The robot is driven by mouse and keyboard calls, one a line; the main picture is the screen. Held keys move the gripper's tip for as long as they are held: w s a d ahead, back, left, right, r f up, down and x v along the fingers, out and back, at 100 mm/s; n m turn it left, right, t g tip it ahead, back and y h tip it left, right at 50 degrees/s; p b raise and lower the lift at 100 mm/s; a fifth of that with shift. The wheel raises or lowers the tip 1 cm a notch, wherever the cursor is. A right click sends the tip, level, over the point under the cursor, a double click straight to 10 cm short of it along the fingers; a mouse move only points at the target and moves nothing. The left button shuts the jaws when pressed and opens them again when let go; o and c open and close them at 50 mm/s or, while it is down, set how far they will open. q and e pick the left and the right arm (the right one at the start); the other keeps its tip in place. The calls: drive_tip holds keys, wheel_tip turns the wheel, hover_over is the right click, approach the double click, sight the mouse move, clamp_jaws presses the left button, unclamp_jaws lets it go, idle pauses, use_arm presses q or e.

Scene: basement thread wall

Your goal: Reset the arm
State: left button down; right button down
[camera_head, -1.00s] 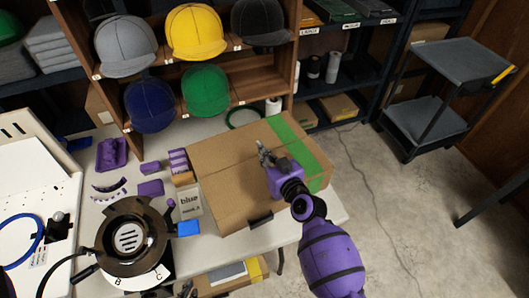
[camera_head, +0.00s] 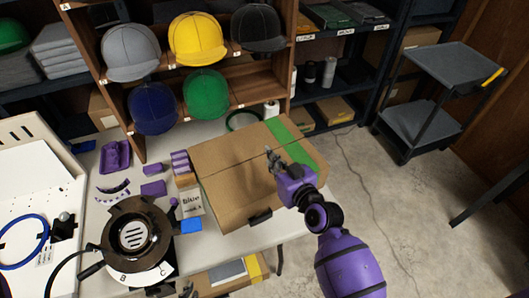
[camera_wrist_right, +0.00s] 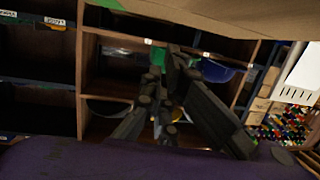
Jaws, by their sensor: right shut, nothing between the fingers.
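My right arm is purple and comes in from the lower right in the head view. Its dark right gripper (camera_head: 271,158) is in front of the large cardboard box (camera_head: 225,165) in the picture; whether it touches the box cannot be told. The right gripper is shut and empty. In the right wrist view its dark fingers (camera_wrist_right: 165,85) are close together, with shelf compartments behind them. A small dark part at the bottom edge of the head view may be my left gripper (camera_head: 188,290); its jaws cannot be made out.
The box with a green stripe stands on the white table (camera_head: 281,239). Left of it are purple parts (camera_head: 116,155) and a round dark fixture (camera_head: 136,230). Caps (camera_head: 197,34) fill the wooden shelf behind. A grey cart (camera_head: 455,70) stands right; the floor before it is clear.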

drive_tip(key=shift+v, duration=1.25)
use_arm(q)
drive_tip(key=shift+w+r, duration=0.2)
drive_tip(key=shift+w, duration=0.3)
use_arm(e)
drive_tip(key=s+d+f+m+g+h, duration=0.1)
drive_tip(key=s+d+f, duration=0.3)
drive_tip(key=s, duration=0.5)
drive_tip(key=s+d+f+m+g+h, duration=0.2)
drive_tip(key=s+d+f, duration=0.3)
drive_tip(key=s+f, duration=0.4)
drive_tip(key=s+d+f+m+g+h, duration=0.1)
drive_tip(key=s+d+f, duration=0.4)
drive_tip(key=s, duration=0.6)
wheel_tip(320, 180, down, 2)
drive_tip(key=shift+f+m+g+h, duration=0.15)
drive_tip(key=shift+m+g+h, duration=0.35)
drive_tip(key=shift+h, duration=0.7)
